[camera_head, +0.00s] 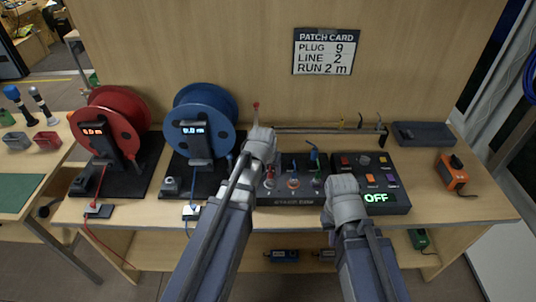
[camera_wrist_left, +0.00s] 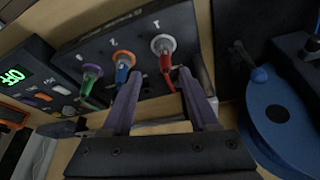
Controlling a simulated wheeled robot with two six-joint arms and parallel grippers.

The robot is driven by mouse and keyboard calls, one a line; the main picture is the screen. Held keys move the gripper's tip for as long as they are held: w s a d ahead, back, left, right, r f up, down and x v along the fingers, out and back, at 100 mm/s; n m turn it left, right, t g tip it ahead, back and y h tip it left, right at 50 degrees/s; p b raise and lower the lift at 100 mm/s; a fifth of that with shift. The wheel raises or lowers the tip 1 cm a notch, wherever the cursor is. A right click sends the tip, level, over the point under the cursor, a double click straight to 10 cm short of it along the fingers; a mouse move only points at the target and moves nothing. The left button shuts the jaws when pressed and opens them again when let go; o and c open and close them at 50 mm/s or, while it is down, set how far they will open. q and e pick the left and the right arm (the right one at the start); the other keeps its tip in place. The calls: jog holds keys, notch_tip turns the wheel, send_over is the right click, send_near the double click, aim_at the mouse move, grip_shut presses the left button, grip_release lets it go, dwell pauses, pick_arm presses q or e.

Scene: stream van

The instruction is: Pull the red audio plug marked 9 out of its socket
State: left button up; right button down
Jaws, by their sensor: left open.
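The stage box (camera_head: 290,198) stands at the middle of the table with three ringed sockets in a row. In the left wrist view, a red plug (camera_wrist_left: 166,66) sits in the white-ringed socket (camera_wrist_left: 163,43), with a blue plug (camera_wrist_left: 121,73) and a green plug (camera_wrist_left: 88,85) beside it. No number is readable on the plugs. My left gripper (camera_wrist_left: 159,76) is open, its fingertips appearing on either side of the red plug without visible contact. In the head view its wrist hides part of the box. My right gripper (camera_head: 343,193) is by the box's right side; its fingers are hidden.
The patch card (camera_head: 324,52) reads plug 9, line 2, run 2 m. A red reel (camera_head: 118,110) and a blue reel (camera_head: 202,108) stand left. A console (camera_head: 386,200) showing OFF is right of the box. A low bar with hooks (camera_head: 330,130) runs behind.

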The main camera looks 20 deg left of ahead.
aim_at(270, 172)
pick_arm(q)
jog(key=shift+w+a+r, duration=0.4)
pick_arm(e)
jog(key=shift+r, duration=0.3)
pick_arm(q)
jog(key=shift+f, duration=0.1)
pick_arm(e)
jog(key=shift+f, duration=0.1)
pick_arm(q)
jog(key=b+x, duration=0.7)
jog(key=shift+w+f, duration=0.2)
jog(key=shift+f, duration=0.1)
pick_arm(e)
notch_tip(270, 172, down, 7)
pick_arm(q)
jog(key=shift+c, duration=0.2)
grip_shut()
